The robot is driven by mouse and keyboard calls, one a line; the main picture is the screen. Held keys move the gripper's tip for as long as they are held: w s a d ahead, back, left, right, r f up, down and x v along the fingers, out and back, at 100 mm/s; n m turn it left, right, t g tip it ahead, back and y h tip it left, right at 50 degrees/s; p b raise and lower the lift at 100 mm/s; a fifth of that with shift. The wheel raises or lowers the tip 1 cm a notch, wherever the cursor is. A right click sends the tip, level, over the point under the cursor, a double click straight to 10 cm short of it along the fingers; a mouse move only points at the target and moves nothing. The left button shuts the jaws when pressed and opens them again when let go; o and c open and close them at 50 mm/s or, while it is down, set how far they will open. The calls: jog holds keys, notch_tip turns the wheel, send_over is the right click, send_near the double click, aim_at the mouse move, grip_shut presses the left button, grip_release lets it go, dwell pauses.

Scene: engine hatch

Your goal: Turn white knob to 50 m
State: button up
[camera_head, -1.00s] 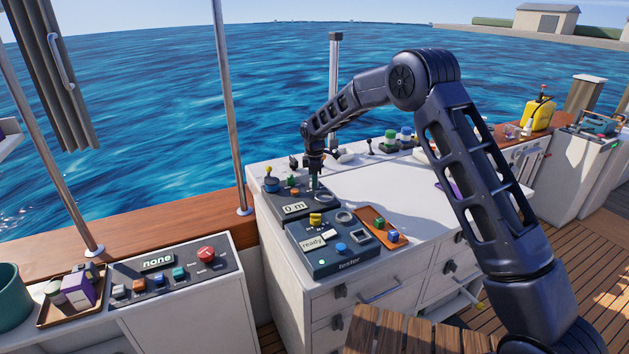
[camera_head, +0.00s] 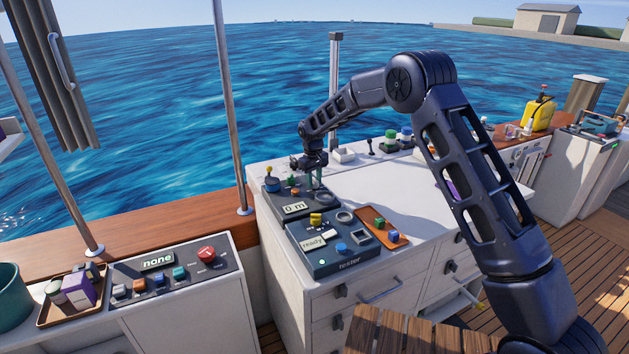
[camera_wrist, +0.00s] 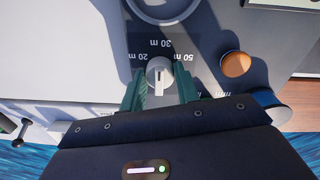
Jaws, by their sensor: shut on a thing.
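The white knob (camera_wrist: 159,72) sits on a dark panel among the printed marks 20 m, 30 m and 50 m, which appear upside down in the wrist view. A pale ridge on it points towards my gripper's body. My gripper (camera_wrist: 161,87) is shut on the knob, with one green finger on each side of it. In the head view my gripper (camera_head: 316,180) reaches down to the back panel, and its fingers hide the knob there. The display (camera_head: 295,208) on that panel reads 0 m.
An orange round button (camera_wrist: 236,64) is beside the knob. The tester box (camera_head: 330,255) with a display reading "ready" stands in front, next to an orange tray (camera_head: 397,239) with small blocks. The white worktop to the right is mostly clear.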

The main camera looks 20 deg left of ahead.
jog(key=m, duration=0.5)
jog(key=shift+m, duration=0.3)
jog(key=m, duration=0.5)
jog(key=shift+a+m, duration=0.1)
jog(key=shift+m, duration=0.2)
jog(key=shift+w, duration=0.1)
jog(key=o, duration=1)
jog(key=r, duration=1)
jog(key=shift+a+r, duration=0.2)
jog(key=shift+r, duration=0.2)
